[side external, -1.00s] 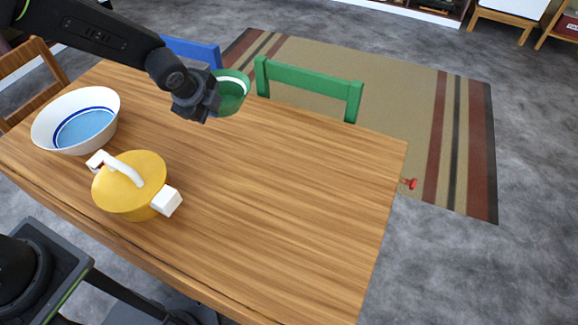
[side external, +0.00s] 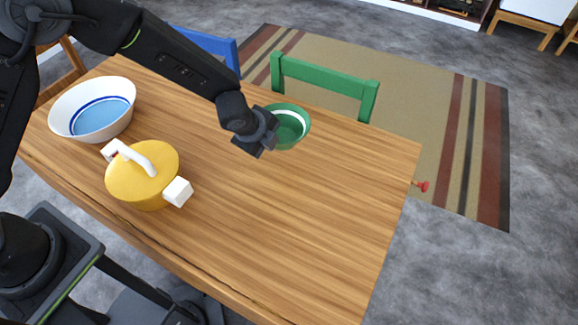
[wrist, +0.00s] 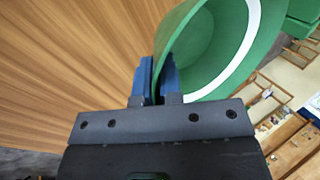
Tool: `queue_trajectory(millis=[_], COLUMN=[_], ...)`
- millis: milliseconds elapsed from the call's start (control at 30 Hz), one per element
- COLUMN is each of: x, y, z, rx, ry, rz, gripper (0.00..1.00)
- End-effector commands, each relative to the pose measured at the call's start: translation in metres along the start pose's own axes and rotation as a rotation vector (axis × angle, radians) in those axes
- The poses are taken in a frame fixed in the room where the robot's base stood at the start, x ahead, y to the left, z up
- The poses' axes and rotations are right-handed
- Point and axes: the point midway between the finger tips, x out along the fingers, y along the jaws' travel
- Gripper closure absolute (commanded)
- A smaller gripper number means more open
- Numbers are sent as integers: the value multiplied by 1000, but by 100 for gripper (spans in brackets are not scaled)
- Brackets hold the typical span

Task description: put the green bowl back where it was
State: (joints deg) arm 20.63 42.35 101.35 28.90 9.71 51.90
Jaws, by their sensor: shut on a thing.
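The green bowl (side external: 291,127) has a white band inside its rim. My gripper (side external: 262,137) is shut on the bowl's rim at its left side, over the far part of the wooden table. In the wrist view the two blue fingers (wrist: 160,80) pinch the wall of the bowl (wrist: 215,50). The bowl looks tilted there. I cannot tell exactly how far it is above the table top.
A white bowl (side external: 68,104) with a blue inside and a yellow pot (side external: 135,188) with white handles stand on the left of the wooden table (side external: 290,220). The table's middle and right are clear. A green chair (side external: 325,77) and a blue chair (side external: 215,43) stand behind it.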

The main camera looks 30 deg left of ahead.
Motion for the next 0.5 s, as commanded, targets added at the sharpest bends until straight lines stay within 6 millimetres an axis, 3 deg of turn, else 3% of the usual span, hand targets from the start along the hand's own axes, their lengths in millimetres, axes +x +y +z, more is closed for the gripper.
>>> queue_trajectory(millis=[33, 200, 500], x=[8, 26, 48], y=[2, 5, 13], z=[-13, -41, -53], rx=[7, 3, -2], ry=[2, 2, -1], rz=[1, 0, 2], gripper=[100, 100, 100])
